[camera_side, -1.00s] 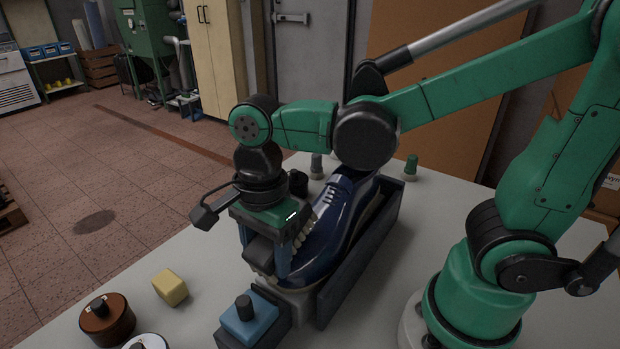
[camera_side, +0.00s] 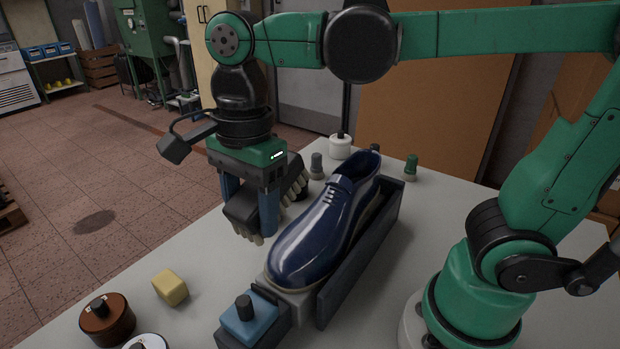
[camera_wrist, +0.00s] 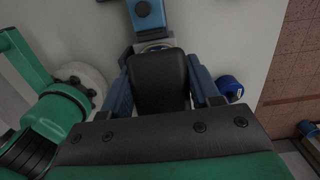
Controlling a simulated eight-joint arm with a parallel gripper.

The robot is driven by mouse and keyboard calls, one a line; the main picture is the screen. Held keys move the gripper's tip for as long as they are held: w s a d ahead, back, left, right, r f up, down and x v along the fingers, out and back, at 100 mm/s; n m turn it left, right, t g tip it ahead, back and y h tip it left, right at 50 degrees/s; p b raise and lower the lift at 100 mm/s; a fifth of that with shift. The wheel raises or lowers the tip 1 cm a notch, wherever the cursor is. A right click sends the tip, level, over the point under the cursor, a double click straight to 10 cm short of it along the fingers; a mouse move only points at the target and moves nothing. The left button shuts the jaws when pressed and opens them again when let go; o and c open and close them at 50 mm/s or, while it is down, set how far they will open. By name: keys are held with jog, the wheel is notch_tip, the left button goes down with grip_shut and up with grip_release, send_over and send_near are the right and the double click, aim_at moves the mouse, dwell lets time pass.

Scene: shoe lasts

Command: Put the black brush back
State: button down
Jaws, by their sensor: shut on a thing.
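My gripper (camera_side: 248,215) is shut on the black brush (camera_side: 240,207), whose pale bristles show at its lower and right sides. The brush hangs in the air to the left of the glossy navy shoe (camera_side: 325,225), apart from it. The shoe stands toe forward on a mount beside a dark upright wall (camera_side: 355,265). In the wrist view, the dark back of the brush (camera_wrist: 158,82) sits between the two blue fingers of my gripper (camera_wrist: 160,88) and hides most of the shoe.
A blue block with a black knob (camera_side: 248,318) sits in front of the shoe. A yellow block (camera_side: 170,288) and a brown tin (camera_side: 107,320) stand at front left. Small grey-topped (camera_side: 317,165) and green-topped (camera_side: 411,167) pieces and a white round base (camera_side: 340,147) stand behind.

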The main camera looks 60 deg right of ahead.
jog(key=w+r+y, duration=0.2)
jog(key=w, duration=0.5)
jog(key=y, duration=0.2)
send_over(205, 268)
jog(key=d, duration=0.2)
jog(key=f, duration=1.9)
jog(key=shift+a, duration=0.2)
jog(key=shift+f, duration=0.2)
jog(key=shift+c, duration=1)
grip_release()
jog(key=v, duration=1.2)
jog(key=shift+d, duration=0.15)
jog(key=shift+s+r, duration=0.1)
